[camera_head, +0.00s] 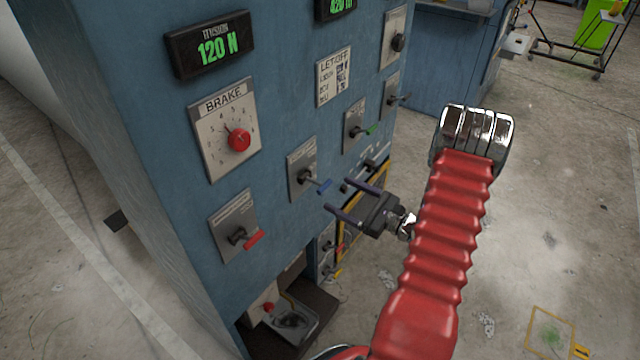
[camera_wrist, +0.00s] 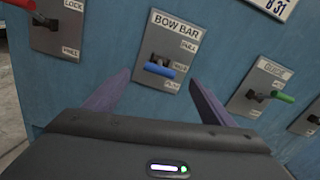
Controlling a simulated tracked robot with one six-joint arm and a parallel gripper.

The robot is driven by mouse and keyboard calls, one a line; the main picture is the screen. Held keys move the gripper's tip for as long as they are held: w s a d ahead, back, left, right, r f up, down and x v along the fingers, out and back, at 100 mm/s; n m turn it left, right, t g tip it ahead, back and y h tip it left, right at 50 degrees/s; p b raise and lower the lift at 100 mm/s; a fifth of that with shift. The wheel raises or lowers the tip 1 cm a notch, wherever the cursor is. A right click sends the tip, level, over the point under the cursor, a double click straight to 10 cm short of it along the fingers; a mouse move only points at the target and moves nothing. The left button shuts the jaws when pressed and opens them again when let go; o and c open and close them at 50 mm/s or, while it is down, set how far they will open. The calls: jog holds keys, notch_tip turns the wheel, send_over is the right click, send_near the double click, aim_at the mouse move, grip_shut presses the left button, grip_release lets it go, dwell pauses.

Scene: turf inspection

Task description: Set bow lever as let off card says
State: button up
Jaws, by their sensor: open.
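The bow lever, with a blue handle (camera_head: 324,187), sits on a pale plate (camera_head: 300,160) on the blue panel. In the wrist view this plate reads BOW BAR (camera_wrist: 176,22), with small position marks down its right side. The blue handle (camera_wrist: 160,70) is in the lower part of the plate, near the lower marks; which mark it meets is unclear. My gripper (camera_head: 340,197) is open in front of the panel, apart from the handle. In the wrist view its fingers stand either side of the lever. The LET OFF card (camera_head: 333,76) is on the panel above; its rows are too small to read.
A red-handled lever (camera_head: 253,240) is at lower left and a green-handled lever (camera_head: 370,130) to the right. A BRAKE dial (camera_head: 226,130) with a red knob and a display (camera_head: 212,45) reading 120 N are upper left. A tray (camera_head: 290,320) is below. Open floor lies right.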

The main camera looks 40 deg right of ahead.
aim_at(326, 187)
jog(key=x, duration=0.9)
jog(key=shift+w, duration=0.1)
jog(key=shift+c, duration=0.7)
jog(key=c, duration=1.3)
jog(key=shift+r, duration=0.1)
